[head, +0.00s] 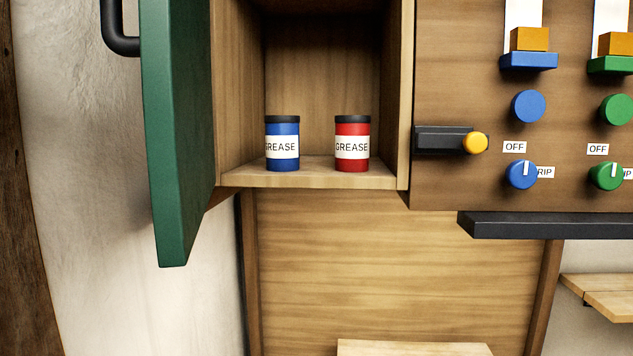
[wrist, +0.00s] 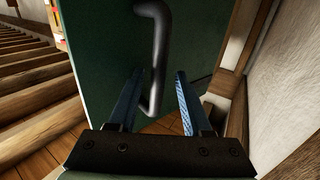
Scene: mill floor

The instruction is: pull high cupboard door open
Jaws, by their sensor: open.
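The green cupboard door (head: 178,140) stands swung wide open at the left of the head view, seen nearly edge-on. Its black bar handle (head: 112,38) sticks out to the left at the top, cut off by the frame. In the wrist view the door (wrist: 105,45) faces me, and the handle (wrist: 157,40) runs down between the two blue fingers. My gripper (wrist: 159,73) is open, a finger on each side of the handle's lower part. I cannot tell whether either finger touches it. The gripper does not show in the head view.
The open cupboard (head: 320,50) holds a blue grease tin (head: 282,145) and a red grease tin (head: 352,146). A panel with knobs and levers (head: 525,105) is right of it, with a dark ledge (head: 550,225) below. A pale wall (head: 85,150) lies left of the door.

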